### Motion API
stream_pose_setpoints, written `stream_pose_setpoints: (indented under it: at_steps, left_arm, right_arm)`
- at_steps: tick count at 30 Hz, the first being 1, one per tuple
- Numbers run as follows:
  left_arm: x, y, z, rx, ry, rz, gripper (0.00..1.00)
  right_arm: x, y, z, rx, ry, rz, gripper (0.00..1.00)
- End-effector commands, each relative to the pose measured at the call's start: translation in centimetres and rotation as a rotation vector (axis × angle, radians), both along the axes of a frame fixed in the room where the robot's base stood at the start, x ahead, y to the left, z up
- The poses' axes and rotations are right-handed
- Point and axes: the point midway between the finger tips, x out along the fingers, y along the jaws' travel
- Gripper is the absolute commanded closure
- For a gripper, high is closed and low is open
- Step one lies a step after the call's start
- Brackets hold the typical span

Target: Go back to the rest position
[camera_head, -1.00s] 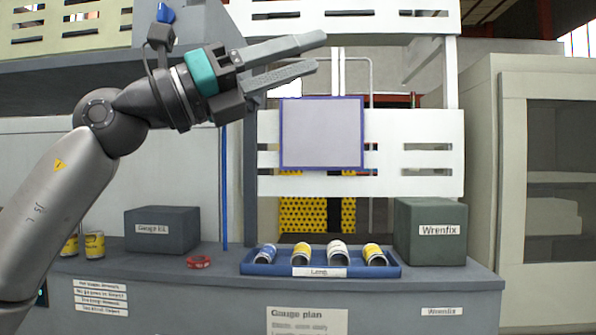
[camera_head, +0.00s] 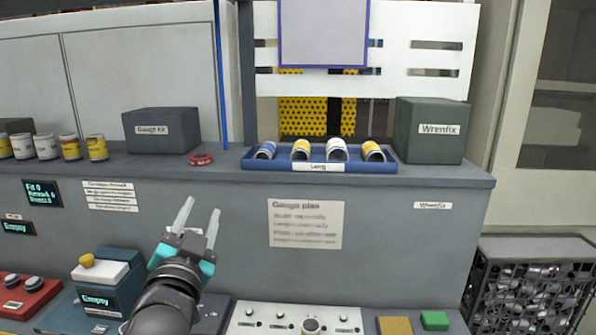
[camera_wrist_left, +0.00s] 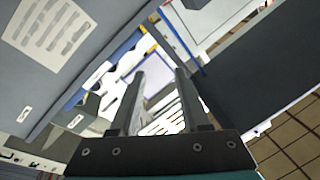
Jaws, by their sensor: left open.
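My left gripper (camera_head: 198,218) is in the lower left-middle of the head view, in front of the grey cabinet's front face. Its two fingers point up and stand apart, with nothing between them. In the left wrist view the two fingers (camera_wrist_left: 159,100) also show spread and empty. My right gripper is not in view.
The grey cabinet (camera_head: 400,235) carries a blue tray (camera_head: 228,160) with several cans, a red ring (camera_head: 201,159), a Gauge Kit box (camera_head: 160,130) and a Wrenfix box (camera_head: 430,130). Below are a control panel (camera_head: 255,320) and a crate of metal parts (camera_head: 530,270).

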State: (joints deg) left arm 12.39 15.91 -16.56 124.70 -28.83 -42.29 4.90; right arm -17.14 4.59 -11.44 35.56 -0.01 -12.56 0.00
Motion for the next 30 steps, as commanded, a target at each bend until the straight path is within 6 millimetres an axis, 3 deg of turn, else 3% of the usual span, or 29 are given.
stream_pose_setpoints:
  at_steps: [1,6,9,12,18,23,30]
  left_arm:
    - [-1.1,0.5,-3.7,-0.052,0.112,0.017,0.54]
    - [-6.3,1.6,-14.7,-0.195,0.476,0.078,0.54]
    - [-10.8,1.6,-20.4,-0.269,0.693,0.108,0.54]
    - [-15.7,1.4,-24.7,-0.325,0.889,0.132,0.54]
    - [-24.4,0.6,-29.8,-0.402,1.196,0.161,0.54]
    - [-30.8,-0.2,-31.8,-0.445,1.402,0.173,0.54]
    - [-29.6,-0.4,-39.0,-0.439,1.427,0.179,0.54]
  right_arm:
    - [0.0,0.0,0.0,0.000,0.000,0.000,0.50]
    - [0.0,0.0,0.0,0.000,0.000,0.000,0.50]
    - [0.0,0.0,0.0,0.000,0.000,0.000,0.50]
    - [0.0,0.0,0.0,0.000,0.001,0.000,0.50]
    - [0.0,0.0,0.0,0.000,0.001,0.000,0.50]
    - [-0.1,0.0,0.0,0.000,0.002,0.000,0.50]
    - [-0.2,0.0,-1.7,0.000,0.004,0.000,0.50]
